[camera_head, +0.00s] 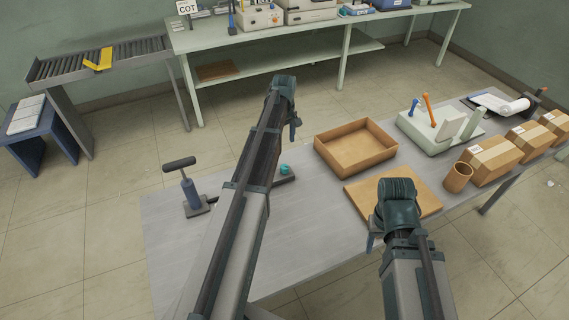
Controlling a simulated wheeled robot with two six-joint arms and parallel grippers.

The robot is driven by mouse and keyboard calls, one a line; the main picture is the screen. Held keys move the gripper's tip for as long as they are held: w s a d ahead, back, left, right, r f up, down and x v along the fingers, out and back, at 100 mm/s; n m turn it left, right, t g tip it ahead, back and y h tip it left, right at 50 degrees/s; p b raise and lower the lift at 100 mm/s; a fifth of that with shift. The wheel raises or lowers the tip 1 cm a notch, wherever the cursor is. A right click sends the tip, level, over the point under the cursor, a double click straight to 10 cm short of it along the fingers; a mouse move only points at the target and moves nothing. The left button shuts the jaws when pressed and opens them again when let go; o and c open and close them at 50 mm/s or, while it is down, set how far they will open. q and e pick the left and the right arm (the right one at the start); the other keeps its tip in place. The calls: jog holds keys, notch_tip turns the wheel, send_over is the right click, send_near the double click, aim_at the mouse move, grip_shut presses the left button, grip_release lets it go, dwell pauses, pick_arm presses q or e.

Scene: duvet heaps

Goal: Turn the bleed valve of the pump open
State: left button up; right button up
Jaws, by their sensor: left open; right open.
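The pump (193,197) stands on the grey table at the left, with a dark T-handle on top of its upright blue-grey cylinder. My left arm crosses in front of the pump's middle. To the right of that arm a dark low part shows with a small teal knob (285,169), which may be the bleed valve. Whether it joins the pump is hidden. My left gripper (295,132) is open, above and beyond the knob in the picture, apart from it. My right gripper (371,240) is open and empty, beside the wooden board, mostly hidden by its wrist.
The table (165,235) also bears an empty brown tray (328,155), a wooden board (358,190), a brown cup (458,178), several cardboard boxes (490,160) and a pale device with an orange lever (428,125). Bare tabletop lies around the pump. A bench stands behind.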

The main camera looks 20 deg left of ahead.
aim_at(284, 167)
pick_arm(q)
notch_tip(284, 167, down, 14)
jog(key=b, duration=1.3)
jog(key=shift+d+b, duration=0.1)
jog(key=shift+b, duration=0.3)
jog(key=shift+r, duration=0.1)
jog(key=shift+c, duration=0.4)
grip_shut()
